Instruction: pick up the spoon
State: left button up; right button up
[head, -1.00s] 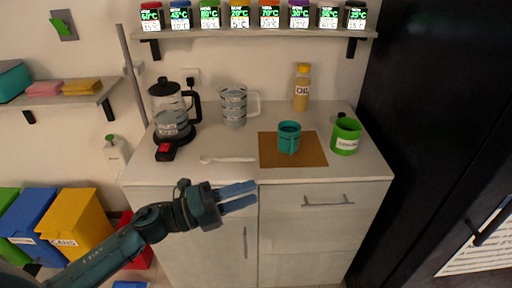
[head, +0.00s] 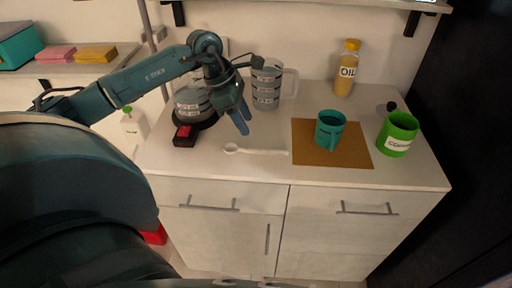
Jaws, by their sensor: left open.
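The white spoon (head: 258,151) lies flat on the pale countertop. Its bowl is at the left, and its handle runs right toward the brown mat. My left gripper (head: 241,122) is above the counter, a little behind the spoon's bowl end in the picture. It points downward, with its blue fingers open and nothing between them. It looks apart from the spoon. My right gripper is not in view.
The kettle (head: 193,103) stands behind my left gripper, partly hidden by it. A measuring jug (head: 266,86) is behind. A teal mug (head: 329,130) stands on the brown mat (head: 361,155). A green container (head: 397,135) and oil bottle (head: 346,68) are to the right.

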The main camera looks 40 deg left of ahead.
aim_at(261, 149)
pick_arm(q)
jog(key=p+x, duration=0.1)
jog(key=x, duration=0.9)
jog(key=shift+w+a+p, duration=0.1)
jog(key=shift+w+p, duration=0.1)
jog(key=shift+p, duration=0.2)
jog(key=shift+c, duration=0.5)
grip_shut()
